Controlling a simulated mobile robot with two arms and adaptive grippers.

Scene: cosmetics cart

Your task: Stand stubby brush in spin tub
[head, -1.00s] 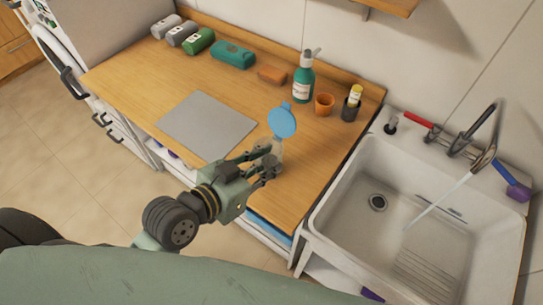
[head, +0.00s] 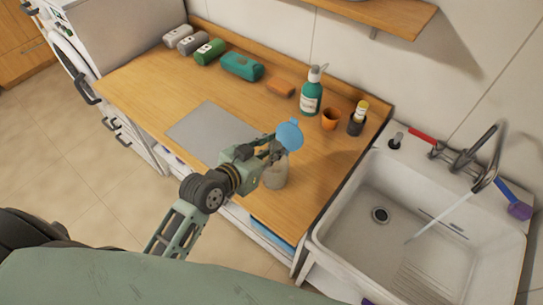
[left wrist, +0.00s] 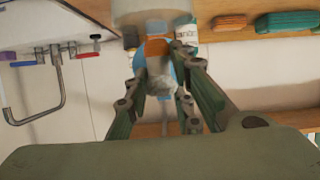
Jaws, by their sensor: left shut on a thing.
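The spin tub (head: 275,174) looks like a clear, pale tub standing near the counter's front edge, left of the sink. A round blue disc (head: 289,135), apparently its raised lid, shows just behind it. My left gripper (head: 273,150) is above the tub, in front of the disc, shut on a small pale grey thing. In the left wrist view, this thing, seemingly the stubby brush (left wrist: 160,84), is blurred between the fingers (left wrist: 168,60). A whitish round body, seemingly the tub (left wrist: 150,9), lies beyond the fingertips. I cannot tell whether they touch. My right gripper is not in view.
A grey mat (head: 205,130) lies to the left. An orange block (head: 280,88) lies farther back.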

